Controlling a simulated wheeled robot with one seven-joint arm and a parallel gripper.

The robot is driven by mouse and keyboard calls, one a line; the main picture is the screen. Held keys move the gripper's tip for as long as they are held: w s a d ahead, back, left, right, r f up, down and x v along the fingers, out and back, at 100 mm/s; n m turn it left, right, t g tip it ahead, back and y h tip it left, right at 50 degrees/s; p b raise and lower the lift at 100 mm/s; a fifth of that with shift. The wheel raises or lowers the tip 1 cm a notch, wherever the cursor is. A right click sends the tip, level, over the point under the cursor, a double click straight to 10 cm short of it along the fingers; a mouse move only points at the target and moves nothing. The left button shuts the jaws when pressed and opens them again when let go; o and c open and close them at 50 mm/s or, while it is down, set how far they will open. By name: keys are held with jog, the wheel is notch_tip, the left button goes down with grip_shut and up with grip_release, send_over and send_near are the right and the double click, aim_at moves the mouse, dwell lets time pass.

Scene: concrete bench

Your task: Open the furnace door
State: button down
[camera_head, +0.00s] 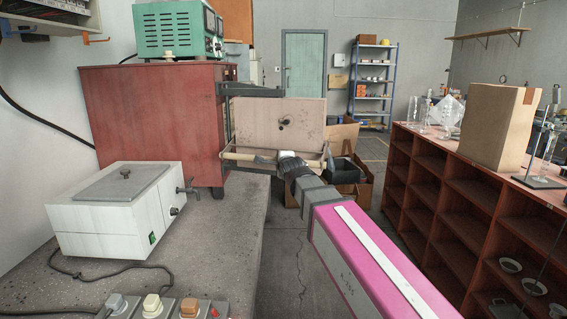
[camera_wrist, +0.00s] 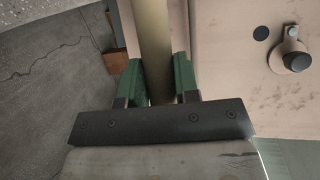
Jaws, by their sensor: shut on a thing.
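The red furnace (camera_head: 150,120) stands on the bench at the left in the head view. Its tan door (camera_head: 265,115) stands open, jutting out to the right from the furnace and past the bench edge. A pale bar handle (camera_head: 243,157) runs along the door's lower part. My gripper (camera_head: 287,160) is shut on this handle. In the wrist view the green fingers (camera_wrist: 157,75) sit either side of the handle bar (camera_wrist: 154,35), and the door face (camera_wrist: 230,75) with a round dark knob shows to the right. The furnace's inside is hidden.
A white water bath (camera_head: 110,215) stands on the concrete bench (camera_head: 225,255) in front of the furnace. A green instrument (camera_head: 172,30) sits on the furnace. Cardboard boxes (camera_head: 345,140) stand on the floor behind the handle. Red shelving (camera_head: 430,190) lines the right; floor is clear between.

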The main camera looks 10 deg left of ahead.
jog(key=shift+w, duration=0.15)
jog(key=c, duration=0.9)
grip_release()
jog(key=shift+o, duration=0.2)
jog(key=v, duration=0.7)
jog(key=shift+s, duration=0.25)
